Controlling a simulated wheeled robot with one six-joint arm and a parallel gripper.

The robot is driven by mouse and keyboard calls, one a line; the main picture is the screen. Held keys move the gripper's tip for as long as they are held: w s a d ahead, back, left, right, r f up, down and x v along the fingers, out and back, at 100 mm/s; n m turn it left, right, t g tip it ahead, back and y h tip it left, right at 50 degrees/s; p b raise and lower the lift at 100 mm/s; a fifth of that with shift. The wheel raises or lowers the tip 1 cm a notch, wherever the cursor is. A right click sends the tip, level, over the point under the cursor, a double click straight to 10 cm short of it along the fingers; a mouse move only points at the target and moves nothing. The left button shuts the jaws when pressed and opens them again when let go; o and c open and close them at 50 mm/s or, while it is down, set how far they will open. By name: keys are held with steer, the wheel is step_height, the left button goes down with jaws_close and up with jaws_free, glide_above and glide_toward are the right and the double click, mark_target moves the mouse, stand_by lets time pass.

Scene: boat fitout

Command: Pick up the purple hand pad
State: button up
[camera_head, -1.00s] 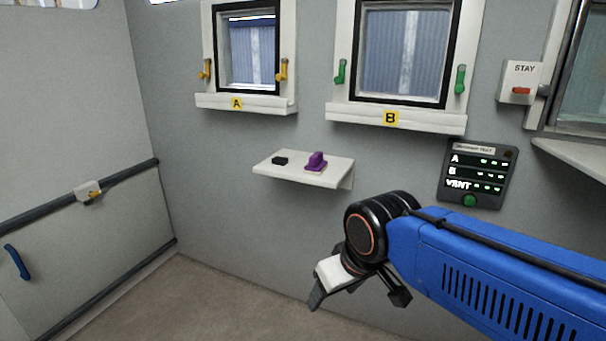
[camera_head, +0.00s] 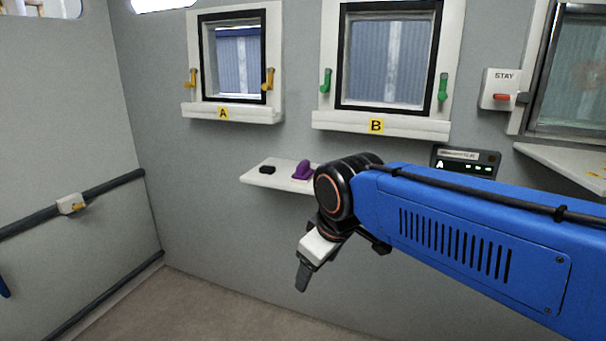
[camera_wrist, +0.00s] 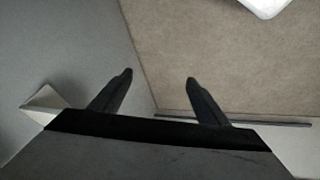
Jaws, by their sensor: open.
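The purple hand pad (camera_head: 302,170) sits on the small white wall shelf (camera_head: 262,180) below the windows, to the right of a small black block (camera_head: 267,170). My gripper (camera_head: 338,268) hangs in front of the wall, lower in the picture than the shelf and a little to the right of the pad. My arm hides the shelf's right end. In the wrist view my gripper's two fingers (camera_wrist: 158,78) are apart with nothing between them. The pad does not show in the wrist view.
Window A (camera_head: 237,62) with yellow handles and window B (camera_head: 390,55) with green handles are above the shelf. A dark status panel (camera_head: 465,161) is partly behind my arm. A rail (camera_head: 110,184) runs along the left wall. The floor (camera_head: 190,305) below the shelf is clear.

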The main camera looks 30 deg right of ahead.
steer(key=w+d+r+n+h, duration=0.1)
steer(key=w+d+r+n, duration=0.1)
steer(key=w+r+n, duration=0.5)
steer(key=w+d+r+n+h, duration=0.1)
steer(key=w+d+r+n, duration=0.25)
steer(key=w+r, duration=0.35)
steer(key=n+g+h, duration=0.1)
steer(key=n+h, duration=0.1)
steer(key=n, duration=0.9)
glide_toward(302, 163)
steer(key=x, duration=1.1)
steer(key=shift+d+f, duration=0.1)
steer(key=shift+f, duration=0.2)
steer(key=c, duration=1.3)
steer(key=shift+s+r, duration=0.15)
steer(key=shift+r, duration=0.35)
step_height(302, 163, up, 6)
steer(key=shift+r, duration=0.2)
steer(key=s+a, duration=1.2)
steer(key=a, duration=0.3)
steer(key=shift+a+f, duration=0.15)
steer(key=shift+a, duration=0.25)
